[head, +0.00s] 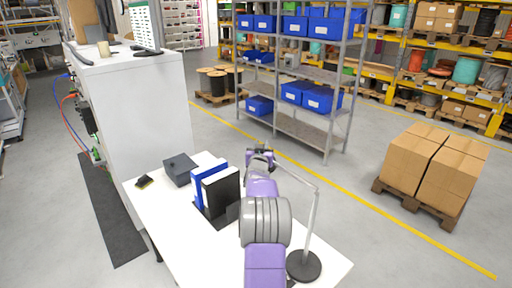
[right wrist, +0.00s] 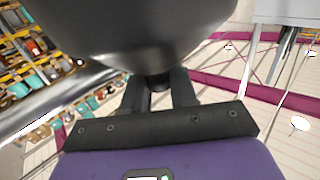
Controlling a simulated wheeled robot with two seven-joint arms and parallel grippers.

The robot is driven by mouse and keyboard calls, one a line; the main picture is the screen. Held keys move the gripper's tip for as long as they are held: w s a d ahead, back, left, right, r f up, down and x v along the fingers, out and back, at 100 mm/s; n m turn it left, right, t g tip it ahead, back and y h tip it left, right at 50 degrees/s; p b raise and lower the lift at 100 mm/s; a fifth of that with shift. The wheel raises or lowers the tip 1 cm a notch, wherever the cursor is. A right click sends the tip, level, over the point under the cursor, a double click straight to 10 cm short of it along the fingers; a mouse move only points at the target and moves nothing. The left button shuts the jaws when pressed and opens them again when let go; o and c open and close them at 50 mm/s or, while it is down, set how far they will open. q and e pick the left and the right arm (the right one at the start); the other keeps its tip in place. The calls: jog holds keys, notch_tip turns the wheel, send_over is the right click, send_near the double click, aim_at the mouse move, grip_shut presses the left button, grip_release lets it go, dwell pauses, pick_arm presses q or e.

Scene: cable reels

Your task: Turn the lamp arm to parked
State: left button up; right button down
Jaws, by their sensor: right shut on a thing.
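The desk lamp has a round dark base (head: 304,266) on the white table, an upright grey pole (head: 312,220) and a thin lamp arm (head: 297,176) reaching from the pole top to the left and away. My right gripper (head: 260,154) is at the far end of that arm, by the lamp head. In the right wrist view the dark lamp head (right wrist: 150,30) fills the top, and my right gripper (right wrist: 160,92) is shut on a small dark stub at the arm's end. The fingertips are partly hidden by the head. My left gripper is not in view.
On the white table (head: 160,208) stand blue and black binders (head: 221,192), a grey box (head: 180,169) and a small black item (head: 144,181). A white cabinet (head: 150,105) is at left. A shelf rack (head: 300,130) stands behind; boxes on a pallet (head: 433,165) are at right.

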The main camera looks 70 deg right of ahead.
jog(key=shift+s+d+r, duration=0.1)
jog(key=shift+s+r, duration=0.1)
jog(key=shift+r, duration=0.3)
jog(key=c, duration=1.1)
grip_release()
jog(key=shift+d+f, duration=0.1)
jog(key=shift+o, duration=0.5)
jog(key=shift+f, duration=0.15)
jog(key=shift+a+f, duration=0.1)
jog(key=shift+a, duration=0.45)
jog(key=v, duration=0.6)
jog(key=shift+s+a+b, duration=0.25)
jog(key=shift+b, duration=0.2)
